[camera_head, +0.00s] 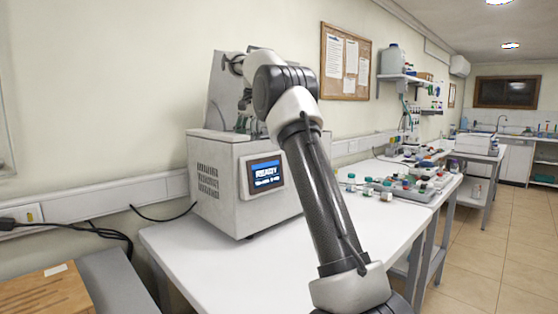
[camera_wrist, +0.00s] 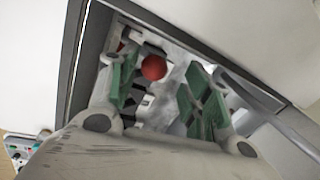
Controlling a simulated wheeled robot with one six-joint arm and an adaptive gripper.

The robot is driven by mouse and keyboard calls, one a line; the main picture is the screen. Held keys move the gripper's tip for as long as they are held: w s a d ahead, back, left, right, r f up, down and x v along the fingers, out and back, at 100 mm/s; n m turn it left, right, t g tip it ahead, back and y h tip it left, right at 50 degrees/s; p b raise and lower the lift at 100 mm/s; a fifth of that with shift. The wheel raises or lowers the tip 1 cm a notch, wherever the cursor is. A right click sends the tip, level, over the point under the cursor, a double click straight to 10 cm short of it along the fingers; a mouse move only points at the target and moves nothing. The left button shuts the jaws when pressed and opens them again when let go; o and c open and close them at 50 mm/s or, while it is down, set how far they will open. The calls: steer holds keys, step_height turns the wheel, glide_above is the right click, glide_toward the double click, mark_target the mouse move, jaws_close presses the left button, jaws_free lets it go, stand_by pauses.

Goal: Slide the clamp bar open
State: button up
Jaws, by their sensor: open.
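The tester (camera_head: 225,185) is a pale box-shaped machine on the white table, with a lit screen (camera_head: 266,174) that reads READY. In the wrist view, a red round knob (camera_wrist: 153,67) shows inside the machine's dark-edged opening. I cannot make out the clamp bar clearly; the knob may belong to it. My gripper (camera_wrist: 162,85) is open, its green-padded fingers on either side of the knob in the picture, with no clear contact. In the head view my gripper (camera_head: 243,118) is over the machine's top, partly hidden by my arm.
A raised grey panel (camera_head: 222,85) stands at the machine's back. Coloured-cap bottles (camera_head: 386,190) stand on the white table (camera_head: 195,270) to the right. A grey bench (camera_head: 112,275) with a wooden board is at left. Tiled floor is free at right.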

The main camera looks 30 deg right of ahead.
steer(key=r, duration=0.2)
steer(key=s+r, duration=0.1)
steer(key=r, duration=0.1)
steer(key=shift+s+d+r, duration=0.1)
steer(key=shift+r, duration=0.3)
steer(key=s+a+r+n, duration=0.1)
steer(key=s+a+n, duration=0.1)
steer(key=s, duration=0.3)
steer(key=s+a+r+n, duration=0.2)
steer(key=s, duration=0.3)
steer(key=s+a+f+n, duration=0.1)
steer(key=s+f+n, duration=0.1)
steer(key=s, duration=0.5)
steer(key=s+a+f+n+t, duration=0.1)
steer(key=s+f+n, duration=0.1)
steer(key=s+f, duration=0.2)
steer(key=s+a+f+n, duration=0.1)
steer(key=s+f+n, duration=0.1)
steer(key=s, duration=0.8)
steer(key=shift+s+a+f+t+h, duration=0.3)
steer(key=shift+s+a+f, duration=0.1)
steer(key=shift+f, duration=0.2)
